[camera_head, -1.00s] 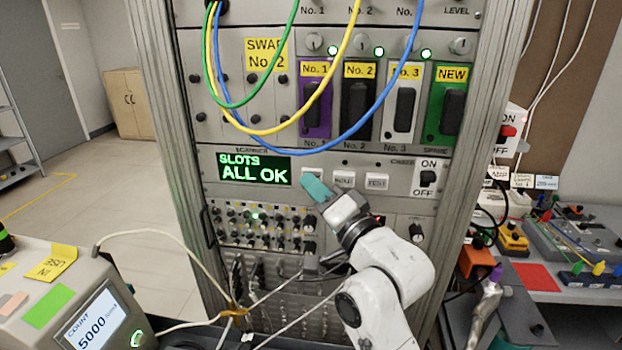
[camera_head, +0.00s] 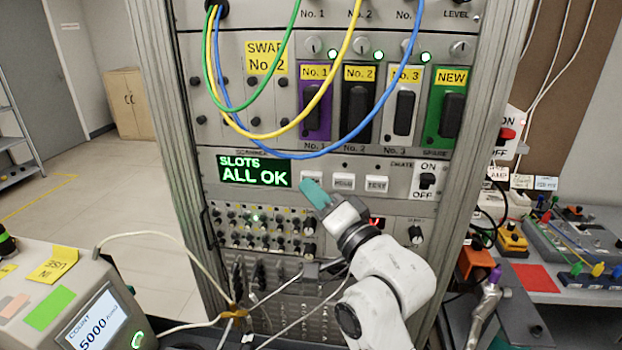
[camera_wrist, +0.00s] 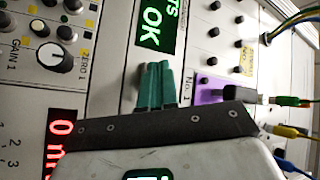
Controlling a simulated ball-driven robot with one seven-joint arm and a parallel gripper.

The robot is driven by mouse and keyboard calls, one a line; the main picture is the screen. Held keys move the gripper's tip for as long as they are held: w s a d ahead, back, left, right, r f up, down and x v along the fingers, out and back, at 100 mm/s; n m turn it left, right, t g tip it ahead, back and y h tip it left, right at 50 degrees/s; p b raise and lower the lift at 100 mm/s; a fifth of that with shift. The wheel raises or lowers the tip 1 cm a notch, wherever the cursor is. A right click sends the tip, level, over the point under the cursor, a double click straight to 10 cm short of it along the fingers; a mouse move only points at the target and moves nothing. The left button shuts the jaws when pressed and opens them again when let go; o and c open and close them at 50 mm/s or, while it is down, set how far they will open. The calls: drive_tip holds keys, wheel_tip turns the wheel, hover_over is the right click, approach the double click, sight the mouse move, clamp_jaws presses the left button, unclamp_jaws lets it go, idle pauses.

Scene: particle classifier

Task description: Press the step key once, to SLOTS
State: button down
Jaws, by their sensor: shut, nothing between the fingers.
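The green display (camera_head: 254,171) on the rack reads "SLOTS ALL OK"; part of it shows in the wrist view (camera_wrist: 158,28). Right of it is a row of three pale keys. The leftmost key (camera_head: 313,174) is partly covered by my gripper (camera_head: 306,184), and its label cannot be read. The middle key (camera_head: 344,182) and right key (camera_head: 377,184) are clear. My gripper's teal fingers are shut and empty, their tips low in front of the leftmost key. In the wrist view the fingers (camera_wrist: 157,86) lie together near the panel; whether they touch is unclear.
An ON/OFF switch (camera_head: 427,181) sits right of the keys. Slot modules and looping green, yellow and blue cables (camera_head: 357,146) hang above. A knob panel (camera_head: 262,228) is below. A counter box (camera_head: 75,300) stands at the lower left.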

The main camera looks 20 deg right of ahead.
drive_tip(key=shift+s+a, duration=0.3)
drive_tip(key=shift+s, duration=0.1)
drive_tip(key=s+a, duration=0.1)
drive_tip(key=s+a+p, duration=0.1)
drive_tip(key=s+p, duration=0.1)
drive_tip(key=s, duration=0.1)
drive_tip(key=shift+s+a, duration=0.1)
drive_tip(key=shift+a, duration=0.3)
drive_tip(key=shift+s, duration=0.1)
idle(0.8)
